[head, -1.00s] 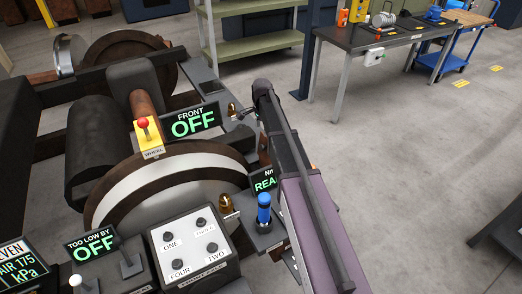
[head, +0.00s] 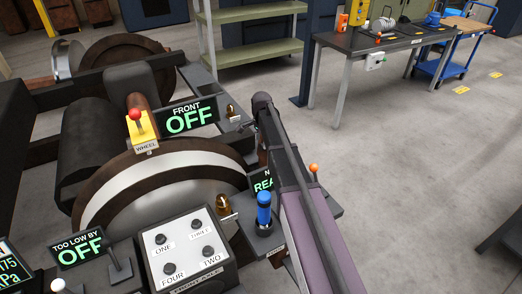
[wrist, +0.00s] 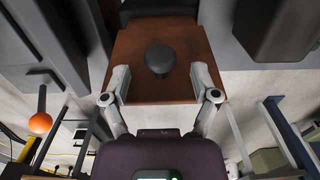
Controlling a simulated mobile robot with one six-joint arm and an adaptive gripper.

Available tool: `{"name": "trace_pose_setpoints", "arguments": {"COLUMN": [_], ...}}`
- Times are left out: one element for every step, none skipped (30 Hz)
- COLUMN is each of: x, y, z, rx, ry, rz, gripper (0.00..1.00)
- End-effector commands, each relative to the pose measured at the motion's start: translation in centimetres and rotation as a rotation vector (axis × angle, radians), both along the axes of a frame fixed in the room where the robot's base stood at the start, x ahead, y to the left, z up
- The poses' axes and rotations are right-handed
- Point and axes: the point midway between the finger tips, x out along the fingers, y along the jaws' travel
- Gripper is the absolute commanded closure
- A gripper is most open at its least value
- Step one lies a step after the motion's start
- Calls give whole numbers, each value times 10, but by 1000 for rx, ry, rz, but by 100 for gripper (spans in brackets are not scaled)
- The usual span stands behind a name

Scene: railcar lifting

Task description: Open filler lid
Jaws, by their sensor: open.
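In the wrist view, a rust-brown flat plate (wrist: 140,42) with a dark round knob (wrist: 160,58) lies ahead of my gripper. It looks like the filler lid, but no label confirms this. My gripper (wrist: 161,82) is open, with one finger on each side of the knob and nothing between them. I cannot tell whether the fingertips touch the plate. In the head view, my arm reaches up from the lower right, and its dark end hides the fingers and most of what lies beyond.
An orange ball-topped lever (wrist: 40,122) stands left in the wrist view. In the head view, a blue-handled control (head: 264,209), a button box (head: 190,250) and OFF displays (head: 190,120) crowd the left of my arm. Open floor lies right, before a workbench (head: 350,45).

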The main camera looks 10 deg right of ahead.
Motion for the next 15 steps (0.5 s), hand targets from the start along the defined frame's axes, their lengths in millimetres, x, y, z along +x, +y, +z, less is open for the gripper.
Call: {"name": "trace_pose_setpoints", "arguments": {"x": [0, 0, 0, 0, 0, 0, 0, 0, 0, 0, 0, 0, 0, 0, 0], "y": [0, 0, 0, 0, 0, 0, 1, 1, 1, 1, 1, 1, 1, 1, 1], "z": [-8, -10, -13, -14, -16, -18, -19, -20, -21, -22, -22, -23, -23, -23, -24], "rx": [0, 0, 0, 0, 0, 0, 0, 0, 0, 0, 0, 0, 0, 0, 0], "ry": [0, 0, 0, 0, 0, 0, 0, 0, 0, 0, 0, 0, 0, 0, 0], "rz": [0, 0, 0, 0, 0, 1, 1, 1, 1, 1, 1, 1, 1, 1, 1], "gripper": [23, 23, 23, 23, 23, 23, 23, 23, 23, 23, 23, 23, 23, 23, 23]}}
